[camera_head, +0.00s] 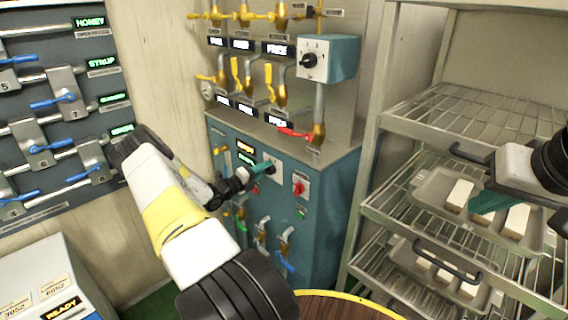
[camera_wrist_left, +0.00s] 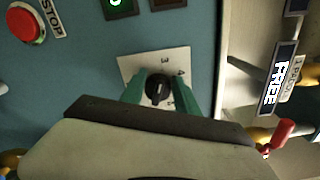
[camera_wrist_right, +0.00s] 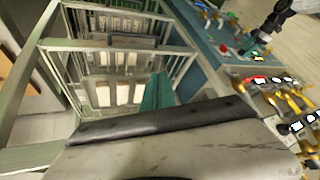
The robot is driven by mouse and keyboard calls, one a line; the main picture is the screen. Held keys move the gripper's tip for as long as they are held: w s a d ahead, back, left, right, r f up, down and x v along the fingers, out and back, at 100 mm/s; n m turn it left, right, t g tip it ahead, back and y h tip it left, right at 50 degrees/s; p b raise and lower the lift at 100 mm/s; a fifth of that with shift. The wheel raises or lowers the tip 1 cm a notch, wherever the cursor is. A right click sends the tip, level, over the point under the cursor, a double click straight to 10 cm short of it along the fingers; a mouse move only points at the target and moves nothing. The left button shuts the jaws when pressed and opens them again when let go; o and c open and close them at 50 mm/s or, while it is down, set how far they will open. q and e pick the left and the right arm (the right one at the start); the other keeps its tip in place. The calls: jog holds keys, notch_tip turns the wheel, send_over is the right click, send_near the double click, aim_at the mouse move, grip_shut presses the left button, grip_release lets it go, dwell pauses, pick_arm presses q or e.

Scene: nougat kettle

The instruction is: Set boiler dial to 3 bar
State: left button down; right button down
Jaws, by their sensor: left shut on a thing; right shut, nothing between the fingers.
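The boiler dial is a black knob (camera_wrist_left: 157,90) on a white numbered plate (camera_wrist_left: 128,66), set in the teal boiler cabinet. A 3 and a 4 seem readable on the plate, turned sideways in the left wrist view; I cannot tell for sure which mark the knob points to. My left gripper (camera_wrist_left: 158,92) has its green fingers shut on the knob, one on each side. In the head view the left gripper (camera_head: 264,168) reaches the cabinet front and partly hides the dial. My right gripper (camera_head: 490,201) is shut and empty, in front of the rack; it also shows in the right wrist view (camera_wrist_right: 158,92).
A red stop button (camera_wrist_left: 26,22) and a lit display (camera_wrist_left: 118,6) are near the dial. A red switch (camera_head: 299,187) sits to its right. Another black-knobbed box (camera_head: 338,58) is above. A wire rack (camera_head: 400,119) with trays stands at right. Valves and pipes crowd the cabinet.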

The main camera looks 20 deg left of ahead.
pick_arm(q)
jog(key=shift+f, duration=0.1)
jog(key=c, duration=0.9)
grip_release()
jog(key=v, duration=0.8)
